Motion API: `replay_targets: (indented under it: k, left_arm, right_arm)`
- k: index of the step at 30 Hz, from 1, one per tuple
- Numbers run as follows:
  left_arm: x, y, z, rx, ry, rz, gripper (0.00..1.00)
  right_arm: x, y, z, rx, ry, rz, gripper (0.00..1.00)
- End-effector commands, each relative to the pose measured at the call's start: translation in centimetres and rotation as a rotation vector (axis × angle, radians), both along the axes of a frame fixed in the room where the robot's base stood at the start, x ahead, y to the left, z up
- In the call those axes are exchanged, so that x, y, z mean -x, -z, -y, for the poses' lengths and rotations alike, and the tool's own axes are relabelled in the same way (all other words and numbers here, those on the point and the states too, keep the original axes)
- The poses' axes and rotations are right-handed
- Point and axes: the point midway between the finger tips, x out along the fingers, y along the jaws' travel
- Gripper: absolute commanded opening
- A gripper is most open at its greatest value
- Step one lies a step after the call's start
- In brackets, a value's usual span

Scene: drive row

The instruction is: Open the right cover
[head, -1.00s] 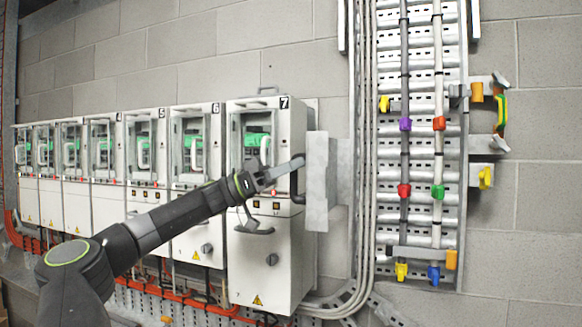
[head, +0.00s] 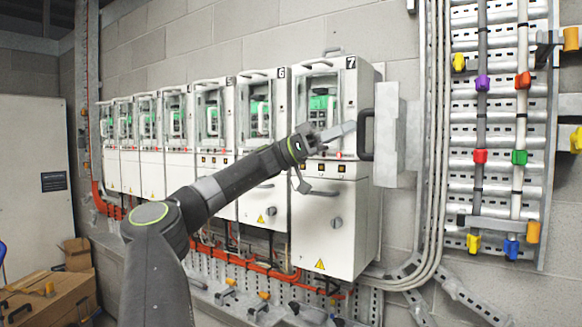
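The rightmost cabinet, marked 7 (head: 330,235), has a clear upper window cover (head: 320,85) over a green and white device; the cover looks closed. A grey metal box (head: 388,140) with a black handle (head: 365,133) shows at the cabinet's right side. I cannot tell which of these is the right cover. My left gripper (head: 340,131) is in front of the lower part of the window on cabinet 7. Its tip points right and appears just left of the black handle; contact cannot be told. The fingers are seen nearly edge-on, so their opening is unclear. My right gripper is out of view.
More white cabinets, including number 6 (head: 262,105), stand in a row to the left. A cable ladder (head: 500,190) with coloured clamps is on the right wall. Brown boxes (head: 50,298) lie at lower left. An orange cable (head: 270,270) runs below the cabinets.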

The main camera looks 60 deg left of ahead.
Motion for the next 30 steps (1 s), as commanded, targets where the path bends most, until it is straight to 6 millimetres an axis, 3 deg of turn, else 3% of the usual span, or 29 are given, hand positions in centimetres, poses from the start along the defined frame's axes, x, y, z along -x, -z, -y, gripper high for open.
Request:
replay_targets:
  k: [1, 14, 21, 30]
  left_arm:
    - [0.4, 0.8, -0.5, 0.0, -0.004, 0.002, 0.38]
    - [5.0, 3.6, -5.4, 0.002, -0.005, 0.002, 0.38]
    - [7.5, 4.6, -8.0, 0.002, -0.004, 0.0, 0.38]
    - [8.4, 5.1, -8.9, 0.002, -0.002, -0.001, 0.38]
  right_arm:
    - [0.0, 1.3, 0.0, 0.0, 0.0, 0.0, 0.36]
    - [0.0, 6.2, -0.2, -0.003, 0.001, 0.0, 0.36]
    - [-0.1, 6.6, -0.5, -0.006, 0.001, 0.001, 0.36]
    - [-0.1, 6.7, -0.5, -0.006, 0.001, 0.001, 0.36]
